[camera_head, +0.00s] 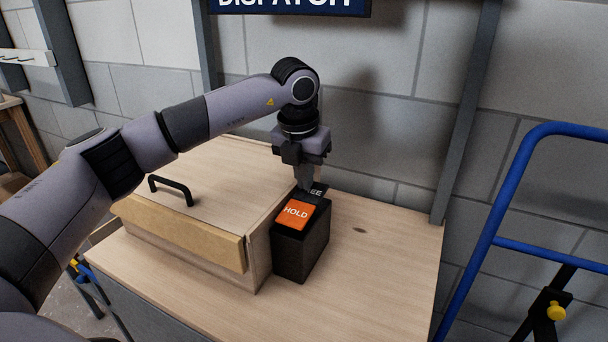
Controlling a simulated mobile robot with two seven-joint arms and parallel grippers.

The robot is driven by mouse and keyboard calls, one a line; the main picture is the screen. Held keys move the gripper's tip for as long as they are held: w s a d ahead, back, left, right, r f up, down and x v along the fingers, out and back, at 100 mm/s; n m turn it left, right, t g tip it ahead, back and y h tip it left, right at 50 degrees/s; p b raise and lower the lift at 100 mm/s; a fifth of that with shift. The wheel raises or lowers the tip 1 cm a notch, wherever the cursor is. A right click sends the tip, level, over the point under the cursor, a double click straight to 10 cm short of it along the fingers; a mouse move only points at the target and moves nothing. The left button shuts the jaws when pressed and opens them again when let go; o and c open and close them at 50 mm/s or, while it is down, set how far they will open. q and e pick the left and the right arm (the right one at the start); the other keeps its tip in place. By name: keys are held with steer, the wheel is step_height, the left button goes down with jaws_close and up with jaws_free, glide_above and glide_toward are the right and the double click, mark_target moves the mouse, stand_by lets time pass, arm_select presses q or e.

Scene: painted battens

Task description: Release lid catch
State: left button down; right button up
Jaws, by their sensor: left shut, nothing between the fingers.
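A wooden box with a flat lid (222,178) and a black bar handle (171,189) stands on the pale wooden table. The lid looks closed. A black catch block (302,250) sits against the box's right side. Its top carries an orange plate marked HOLD (297,214) and, behind it, a dark plate (318,190) whose lettering ends in "EE". My left gripper (305,187) points down, shut and empty, with its fingertips at the dark plate and covering part of it. I cannot tell whether they touch it. My right gripper is out of view.
The table (390,250) is clear to the right of the block. A grey block wall with upright grey posts (466,110) stands close behind. A blue tubular frame (480,235) with a yellow knob (555,311) stands at the right.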

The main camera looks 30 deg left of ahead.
arm_select(q)
steer(key=shift+w+f, duration=0.6)
steer(key=shift+f, duration=0.1)
steer(key=r, duration=0.3)
steer(key=s+r, duration=0.1)
steer(key=r, duration=0.3)
steer(key=shift+s+r+b, duration=0.2)
steer(key=shift+r+b, duration=0.05)
steer(key=shift+b, duration=0.15)
steer(key=shift+f, duration=0.1)
